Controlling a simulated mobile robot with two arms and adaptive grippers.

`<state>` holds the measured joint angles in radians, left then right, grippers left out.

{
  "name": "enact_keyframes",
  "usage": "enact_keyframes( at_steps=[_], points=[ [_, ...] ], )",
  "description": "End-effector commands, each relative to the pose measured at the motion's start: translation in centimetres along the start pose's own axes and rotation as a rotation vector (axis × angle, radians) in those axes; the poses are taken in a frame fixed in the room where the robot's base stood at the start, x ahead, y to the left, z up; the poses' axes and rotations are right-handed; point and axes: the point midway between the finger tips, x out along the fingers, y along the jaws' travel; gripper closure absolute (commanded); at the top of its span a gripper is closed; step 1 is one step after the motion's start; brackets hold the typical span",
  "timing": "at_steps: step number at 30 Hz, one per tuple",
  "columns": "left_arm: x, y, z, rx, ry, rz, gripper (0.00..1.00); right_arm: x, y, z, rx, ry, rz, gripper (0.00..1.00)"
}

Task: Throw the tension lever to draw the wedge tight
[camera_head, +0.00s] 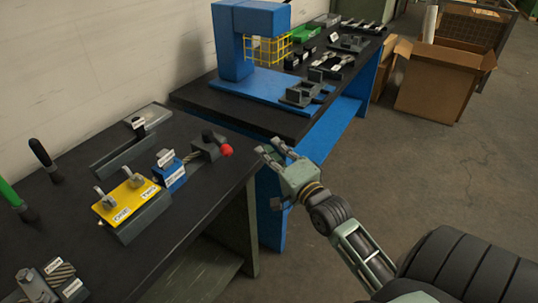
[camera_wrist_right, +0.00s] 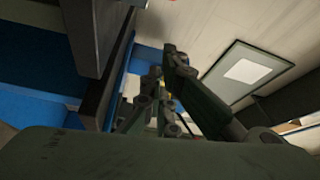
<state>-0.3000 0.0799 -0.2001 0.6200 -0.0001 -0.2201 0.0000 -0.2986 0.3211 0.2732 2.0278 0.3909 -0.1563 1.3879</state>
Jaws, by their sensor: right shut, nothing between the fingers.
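The lever's red ball knob (camera_head: 227,150) sits at the right end of a dark grey block mechanism (camera_head: 207,146), near the right edge of the black bench. A blue labelled block (camera_head: 171,174) lies just left of it, with a ribbed metal piece between them. I cannot tell which part is the wedge. My right gripper (camera_head: 270,147) is shut and empty, to the right of the red knob and apart from it, beyond the bench edge. Its fingers also show in the right wrist view (camera_wrist_right: 163,64); the knob cannot be made out there. My left gripper is not in view.
A yellow labelled plate (camera_head: 130,201) with two metal toggles stands left of the blue block. A grey channel (camera_head: 123,153) lies behind. The blue press (camera_head: 248,40) stands on the neighbouring table. Cardboard boxes (camera_head: 436,80) stand at the back right; floor in front is clear.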

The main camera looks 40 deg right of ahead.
Motion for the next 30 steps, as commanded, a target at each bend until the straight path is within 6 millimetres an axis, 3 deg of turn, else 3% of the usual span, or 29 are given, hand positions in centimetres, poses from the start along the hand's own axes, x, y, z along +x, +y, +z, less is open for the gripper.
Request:
enact_keyframes(
  at_steps=[12,18,30],
  points=[
    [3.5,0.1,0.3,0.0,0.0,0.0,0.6,7.6,0.3,0.0,-0.003,0.001,-0.003,1.0],
    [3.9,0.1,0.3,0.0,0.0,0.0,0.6,6.2,0.2,3.0,0.002,-0.002,0.001,1.0],
    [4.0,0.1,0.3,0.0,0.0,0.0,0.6,5.9,0.1,3.8,-0.002,0.0,0.001,1.0]
  ],
)
